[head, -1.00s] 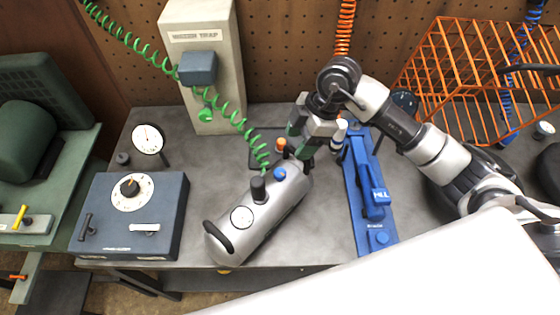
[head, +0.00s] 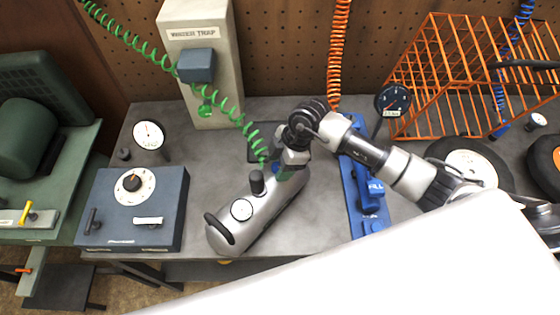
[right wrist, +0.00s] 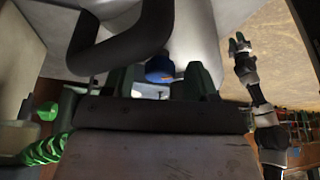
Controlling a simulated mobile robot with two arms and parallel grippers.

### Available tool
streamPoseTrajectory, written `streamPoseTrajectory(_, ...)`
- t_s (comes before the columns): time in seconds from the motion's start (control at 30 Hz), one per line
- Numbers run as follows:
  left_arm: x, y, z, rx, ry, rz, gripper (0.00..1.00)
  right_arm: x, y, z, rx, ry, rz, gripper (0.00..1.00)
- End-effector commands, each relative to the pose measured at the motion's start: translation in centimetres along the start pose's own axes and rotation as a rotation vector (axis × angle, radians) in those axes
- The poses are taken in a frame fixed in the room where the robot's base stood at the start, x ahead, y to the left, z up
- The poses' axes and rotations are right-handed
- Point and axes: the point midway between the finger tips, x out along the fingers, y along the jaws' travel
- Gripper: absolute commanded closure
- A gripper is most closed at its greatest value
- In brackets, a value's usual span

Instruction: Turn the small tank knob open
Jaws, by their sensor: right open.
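The small silver tank (head: 262,215) lies on the grey bench with a gauge, a black fitting and a black handle. Its blue knob (head: 275,169) is mostly hidden by my right gripper (head: 283,174) in the head view. The orange knob is hidden. My left arm and small gripper (right wrist: 240,45) show in the right wrist view, far from the tank; its jaws are too small to judge.
A green coiled hose (head: 238,118) hangs down to the tank beside my right gripper. A blue-grey box with a dial (head: 135,225) stands left of the tank. A blue stand (head: 370,192) is to the right. An orange wire cage (head: 450,75) stands at the back right.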

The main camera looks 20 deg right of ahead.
Motion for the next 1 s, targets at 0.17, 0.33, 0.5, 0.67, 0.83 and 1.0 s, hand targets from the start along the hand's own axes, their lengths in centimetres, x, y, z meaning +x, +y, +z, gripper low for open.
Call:
streamPoseTrajectory(0.17, 0.02, -0.05, -0.03, 0.000, 0.000, -0.001, 0.61, -0.01, 0.00, 0.00, 0.000, 0.000, 0.000, 0.54)
streamPoseTrajectory(0.33, 0.02, -0.05, -0.04, 0.000, 0.001, -0.001, 0.61, -0.04, 0.01, 0.00, 0.000, 0.000, 0.000, 0.80)
streamPoseTrajectory(0.5, 0.02, -0.07, -0.08, 0.000, 0.001, -0.001, 0.61, -0.05, 0.02, 0.00, -0.002, 0.000, -0.001, 0.91)
streamPoseTrajectory(0.67, 0.10, -0.08, -0.10, 0.000, 0.002, -0.001, 0.61, -0.06, 0.07, -0.01, -0.024, 0.000, -0.009, 0.91)
streamPoseTrajectory(0.83, 0.29, -0.08, -0.10, 0.000, 0.002, -0.001, 0.61, -0.04, 0.17, 0.01, -0.091, 0.000, -0.037, 0.91)
streamPoseTrajectory(1.0, 0.66, -0.08, -0.08, 0.000, 0.002, -0.001, 0.61, -0.04, 0.31, -0.01, -0.209, 0.000, -0.084, 0.91)
